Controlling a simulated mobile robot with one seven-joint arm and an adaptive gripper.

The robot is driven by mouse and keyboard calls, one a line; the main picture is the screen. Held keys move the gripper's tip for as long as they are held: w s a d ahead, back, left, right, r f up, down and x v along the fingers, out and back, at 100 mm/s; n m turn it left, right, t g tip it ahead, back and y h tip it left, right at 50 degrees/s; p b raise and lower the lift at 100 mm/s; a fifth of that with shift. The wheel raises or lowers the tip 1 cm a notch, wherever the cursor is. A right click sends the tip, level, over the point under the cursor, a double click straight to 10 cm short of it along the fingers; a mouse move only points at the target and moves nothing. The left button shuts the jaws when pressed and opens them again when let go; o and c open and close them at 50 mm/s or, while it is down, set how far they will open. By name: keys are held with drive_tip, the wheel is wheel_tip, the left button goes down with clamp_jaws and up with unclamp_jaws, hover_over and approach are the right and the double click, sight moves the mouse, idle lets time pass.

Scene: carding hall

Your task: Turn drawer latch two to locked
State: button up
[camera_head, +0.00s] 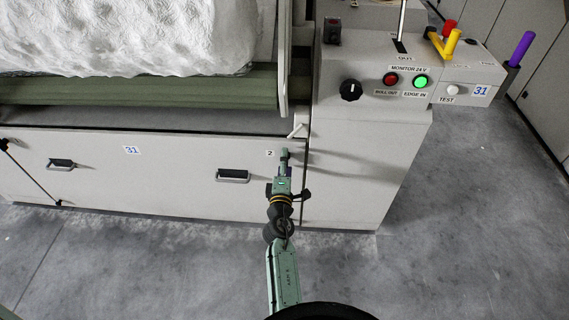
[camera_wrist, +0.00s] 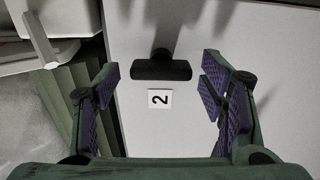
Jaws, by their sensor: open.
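Drawer latch two is a short black bar handle (camera_wrist: 161,70) on the pale panel. In the wrist view the bar lies level across the picture, just above a white label "2" (camera_wrist: 159,99). I cannot tell how deep the fingers reach. In the head view my gripper (camera_head: 284,162) is at the drawer front, right of the label "2" (camera_head: 269,153), and hides most or all of the latch.
The drawer front (camera_head: 110,185) has two dark pull handles, one (camera_head: 232,176) left of my gripper. A small white lever (camera_head: 296,130) sticks out above it. A control box (camera_head: 375,90) with a knob and red and green lights stands to the right. Grey floor is clear in front.

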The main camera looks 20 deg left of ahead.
drive_tip(key=v, duration=0.7)
drive_tip(key=shift+s, duration=0.3)
drive_tip(key=shift+d, duration=0.1)
